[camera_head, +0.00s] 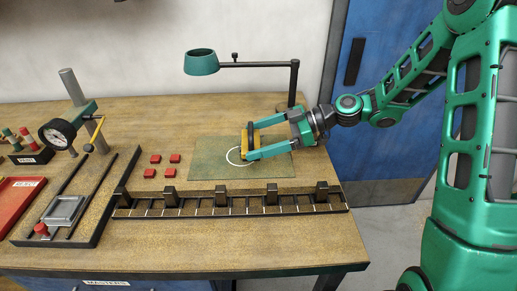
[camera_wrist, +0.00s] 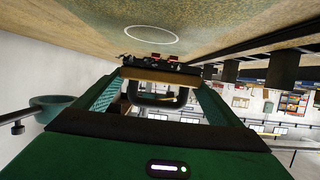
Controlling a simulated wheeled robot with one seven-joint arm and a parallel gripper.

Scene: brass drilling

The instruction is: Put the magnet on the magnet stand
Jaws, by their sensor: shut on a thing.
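My gripper (camera_head: 247,144) is shut on a yellow and dark piece (camera_head: 255,136), which I take to be the magnet. It is held at the far right part of the green mat (camera_head: 213,172), near the white ring mark (camera_head: 230,157). In the wrist view the held magnet (camera_wrist: 160,76) shows a brownish bar across the fingers and a dark loop. Whether it touches the mat is unclear. No stand is clearly marked as the magnet stand; a post with a side arm and teal ring (camera_head: 201,62) stands behind the mat.
Several small red blocks (camera_head: 155,159) lie left of the mat. A black rail (camera_head: 225,208) with dark blocks runs along the front. A dial gauge stand (camera_head: 58,133), a red tray (camera_head: 15,200) and a dark rack (camera_head: 30,155) are at the left.

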